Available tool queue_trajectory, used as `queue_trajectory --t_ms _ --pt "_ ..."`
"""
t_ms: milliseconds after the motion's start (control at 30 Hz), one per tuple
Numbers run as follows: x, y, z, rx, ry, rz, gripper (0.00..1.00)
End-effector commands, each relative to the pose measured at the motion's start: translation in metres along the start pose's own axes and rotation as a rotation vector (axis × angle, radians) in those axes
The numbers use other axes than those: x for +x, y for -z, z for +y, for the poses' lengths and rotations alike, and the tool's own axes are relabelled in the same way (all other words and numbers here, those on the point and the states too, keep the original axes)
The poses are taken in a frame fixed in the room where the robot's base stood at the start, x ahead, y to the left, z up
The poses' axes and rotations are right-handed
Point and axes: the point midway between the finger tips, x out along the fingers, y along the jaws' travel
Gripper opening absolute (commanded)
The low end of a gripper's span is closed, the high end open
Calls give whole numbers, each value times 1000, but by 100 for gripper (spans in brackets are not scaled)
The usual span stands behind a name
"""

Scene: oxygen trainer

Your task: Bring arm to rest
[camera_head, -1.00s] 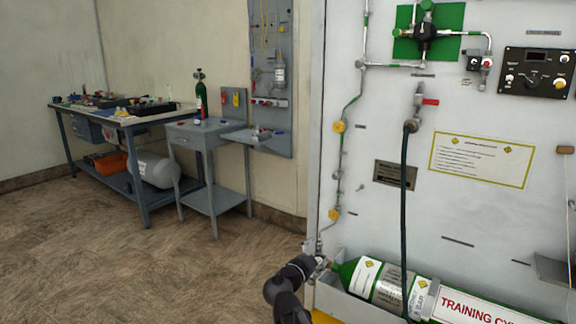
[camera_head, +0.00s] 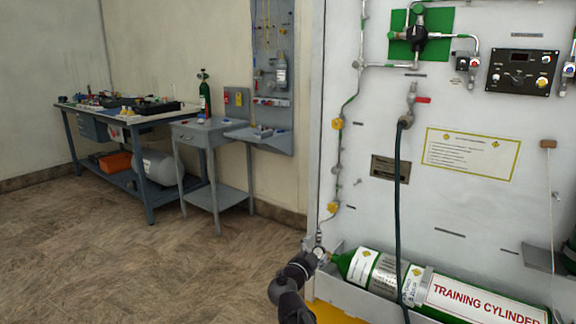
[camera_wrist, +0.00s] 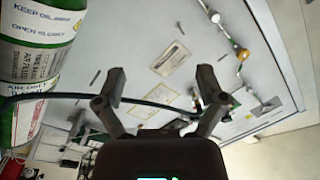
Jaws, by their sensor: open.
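My gripper (camera_wrist: 159,88) shows in the wrist view with its two fingers spread apart and nothing between them. Behind the fingers, a dark hose (camera_wrist: 70,96) crosses the picture and the pale panel (camera_wrist: 150,35) fills the background. The green and white cylinder (camera_wrist: 25,65) is at the left edge of the wrist view, apart from the fingers. In the head view, my dark arm is at the bottom centre, near the valve end of the training cylinder (camera_head: 470,301). My fingertips cannot be made out there.
The cylinder lies in a tray against the trainer panel (camera_head: 460,205). The dark hose (camera_head: 397,210) hangs down in front of the panel. A small grey table (camera_head: 205,133) and a workbench (camera_head: 140,119) stand at the left. The floor (camera_head: 130,265) in front of them is clear.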

Motion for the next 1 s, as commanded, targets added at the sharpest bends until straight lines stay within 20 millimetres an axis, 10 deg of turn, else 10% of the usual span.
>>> queue_trajectory --t_ms 667,1000 --pt "-2 -24 -48 -142 445 -280 89" --pt "-25 -58 -35 -325 611 -587 89"
